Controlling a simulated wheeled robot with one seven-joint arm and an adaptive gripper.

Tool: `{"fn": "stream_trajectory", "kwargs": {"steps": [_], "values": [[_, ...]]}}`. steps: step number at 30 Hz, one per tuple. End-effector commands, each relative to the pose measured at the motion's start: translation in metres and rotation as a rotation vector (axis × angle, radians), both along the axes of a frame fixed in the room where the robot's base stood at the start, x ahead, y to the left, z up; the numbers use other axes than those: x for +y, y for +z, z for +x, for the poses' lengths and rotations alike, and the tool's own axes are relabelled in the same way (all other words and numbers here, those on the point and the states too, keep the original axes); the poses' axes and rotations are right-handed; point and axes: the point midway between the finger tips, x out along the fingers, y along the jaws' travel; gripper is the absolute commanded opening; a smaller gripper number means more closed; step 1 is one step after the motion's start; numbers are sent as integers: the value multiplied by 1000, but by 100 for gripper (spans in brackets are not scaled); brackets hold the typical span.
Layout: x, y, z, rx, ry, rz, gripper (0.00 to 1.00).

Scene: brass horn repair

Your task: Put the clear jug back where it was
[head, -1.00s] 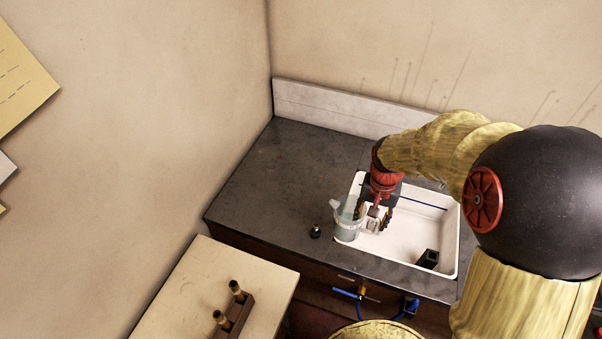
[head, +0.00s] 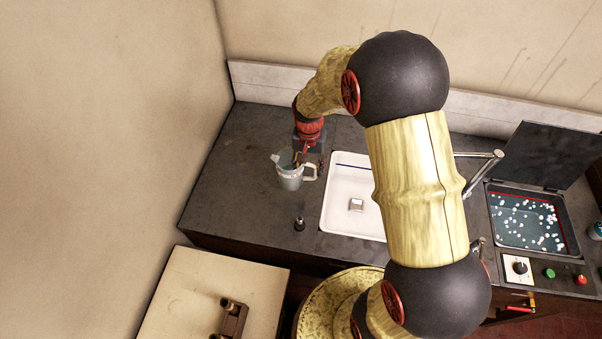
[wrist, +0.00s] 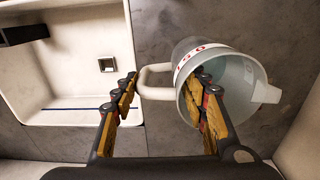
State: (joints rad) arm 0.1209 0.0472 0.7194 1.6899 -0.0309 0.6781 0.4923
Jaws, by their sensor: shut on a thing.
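The clear jug (head: 289,181) is over the dark counter, left of the white sink, and looks roughly upright. Its handle is on the right in the head view. In the wrist view the jug (wrist: 248,88) shows its open mouth, spout to the right and red marks on its side. My gripper (wrist: 165,88) is shut on the jug at its handle side, with one finger at the handle and the other at the mouth. In the head view my gripper (head: 302,160) is behind the jug. I cannot tell whether the jug's base touches the counter.
The white sink (head: 338,210) is right of the jug, partly hidden by my arm. A small black knob-like thing (head: 299,224) stands on the counter in front. The counter (head: 235,180) is bare to the left, up to the wall. A bath of white beads (head: 510,228) is far right.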

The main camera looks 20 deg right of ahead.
Motion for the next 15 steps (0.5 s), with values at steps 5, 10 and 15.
{"fn": "stream_trajectory", "kwargs": {"steps": [5, 10, 15], "values": [[8, -23, 19, -2, 0, 0, 0], [11, -31, 25, -2, 0, 0, 0], [14, -47, 28, 1, 0, 0, 0]]}}
